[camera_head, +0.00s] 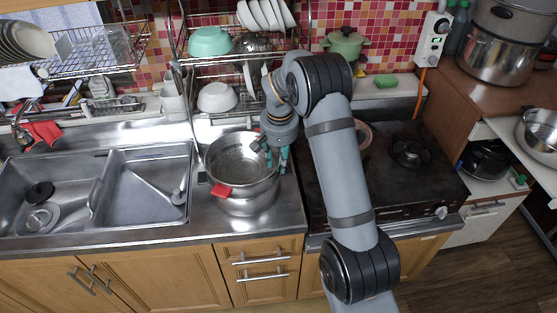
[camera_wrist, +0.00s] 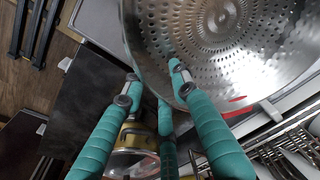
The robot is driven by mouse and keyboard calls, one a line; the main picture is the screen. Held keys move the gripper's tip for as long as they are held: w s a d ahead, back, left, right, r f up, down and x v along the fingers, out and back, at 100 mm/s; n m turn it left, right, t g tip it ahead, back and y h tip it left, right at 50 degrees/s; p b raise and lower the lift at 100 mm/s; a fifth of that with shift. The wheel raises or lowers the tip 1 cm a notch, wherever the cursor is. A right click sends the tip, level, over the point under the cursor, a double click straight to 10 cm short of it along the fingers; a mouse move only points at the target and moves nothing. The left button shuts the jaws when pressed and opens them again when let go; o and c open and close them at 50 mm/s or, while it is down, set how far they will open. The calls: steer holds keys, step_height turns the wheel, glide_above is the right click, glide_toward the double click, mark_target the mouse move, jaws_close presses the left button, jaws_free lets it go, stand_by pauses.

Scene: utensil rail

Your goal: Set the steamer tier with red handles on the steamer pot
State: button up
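The steel steamer tier (camera_head: 236,151) has a red handle (camera_head: 220,190) on its front left side. It is over or in a steel pot body (camera_head: 252,207) on the counter between sink and stove. I cannot tell whether the tier rests fully on it. In the wrist view the tier's perforated floor (camera_wrist: 222,22) fills the top right, with a red patch by its rim. My gripper (camera_head: 275,155) is at the tier's right rim. In the wrist view its teal fingers (camera_wrist: 154,83) straddle the rim. Finger contact is unclear.
The sink (camera_head: 145,190) lies left. The dark stove (camera_head: 425,180) is right, with a pan (camera_head: 363,134) partly behind my arm. A dish rack with bowls (camera_head: 216,97) stands behind. Large steel pots (camera_head: 497,58) are at the far right.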

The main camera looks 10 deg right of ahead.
step_height(320, 180, up, 12)
steer(key=s, duration=0.1)
steer(key=shift+s, duration=0.25)
steer(key=shift+f, duration=0.1)
stand_by(0.4)
steer(key=f, duration=0.4)
steer(key=w+f, duration=0.1)
steer(key=f, duration=0.7)
steer(key=shift+w, duration=0.2)
steer(key=shift+w+r+p, duration=0.1)
steer(key=shift+r+p, duration=0.2)
steer(key=shift+r, duration=0.05)
steer(key=shift+b, duration=0.3)
